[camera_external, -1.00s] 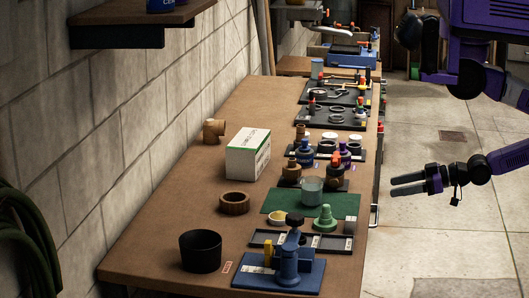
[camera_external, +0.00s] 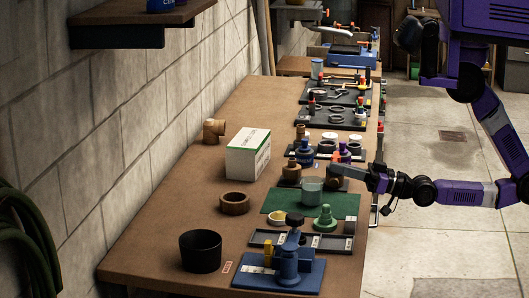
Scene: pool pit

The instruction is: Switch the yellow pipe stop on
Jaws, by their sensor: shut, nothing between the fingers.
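The yellow pipe stop (camera_external: 268,253) is a small upright yellow piece at the left side of the blue clamp-like fixture (camera_external: 288,262). The fixture has a black knob on top and stands on a blue base plate at the near end of the bench. Whether the stop is on or off is too small to tell. My gripper (camera_external: 338,173) points left over the bench's right edge, well behind the fixture. It is shut and empty.
A glass jar (camera_external: 312,190) and green stepped piece (camera_external: 325,218) are by the green mat (camera_external: 282,201), between gripper and fixture. A black tray (camera_external: 262,239) lies behind the fixture. A black cup (camera_external: 200,251) and brown ring (camera_external: 234,203) stand left. Open floor lies right.

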